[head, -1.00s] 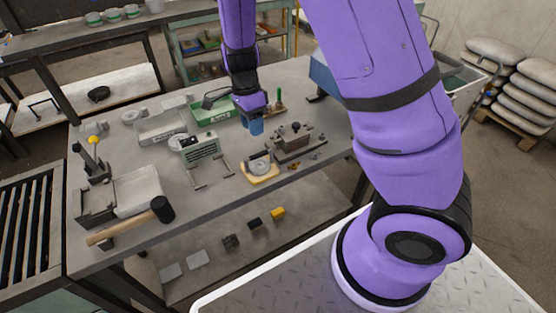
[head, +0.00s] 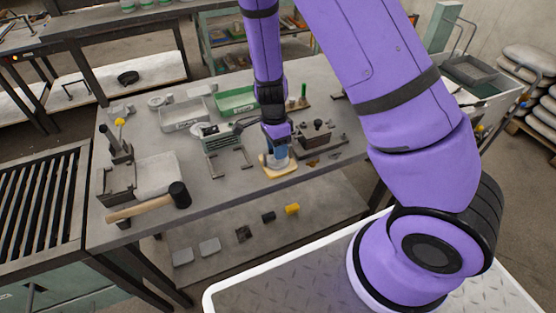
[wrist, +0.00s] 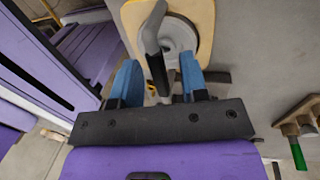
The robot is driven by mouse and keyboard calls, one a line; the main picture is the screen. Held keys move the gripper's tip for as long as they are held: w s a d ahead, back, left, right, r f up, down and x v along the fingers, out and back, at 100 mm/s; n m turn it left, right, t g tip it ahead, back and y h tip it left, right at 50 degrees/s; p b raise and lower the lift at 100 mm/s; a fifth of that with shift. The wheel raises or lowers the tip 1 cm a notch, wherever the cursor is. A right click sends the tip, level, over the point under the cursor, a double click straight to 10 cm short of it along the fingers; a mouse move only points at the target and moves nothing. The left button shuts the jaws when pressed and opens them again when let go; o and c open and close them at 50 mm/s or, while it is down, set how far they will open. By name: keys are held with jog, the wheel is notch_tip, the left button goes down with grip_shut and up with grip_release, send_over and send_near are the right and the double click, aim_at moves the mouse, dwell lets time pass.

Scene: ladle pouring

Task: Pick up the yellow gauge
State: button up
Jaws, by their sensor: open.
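The yellow gauge (head: 268,172) appears to be the item with a tan-yellow base and a round grey disc, near the front edge of the workbench. In the wrist view its base (wrist: 204,14) and disc (wrist: 183,38) show at the top. My gripper (head: 279,157) is right above it and hides part of it. In the wrist view my gripper (wrist: 160,80) is open, with its blue fingers apart. A bent grey bar (wrist: 152,42) rises over the disc and reaches between the fingers. I cannot tell whether the fingers touch it.
A dark clamp-like block (head: 316,138) stands close to the right of the gauge. A green tray (head: 236,101), a grey tray (head: 182,118) and a green-grey box (head: 218,136) stand behind and left. A mallet (head: 150,204) lies at the front left.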

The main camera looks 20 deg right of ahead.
jog(key=shift+s+f, duration=0.1)
jog(key=shift+f, duration=0.4)
grip_shut()
jog(key=shift+r, duration=0.15)
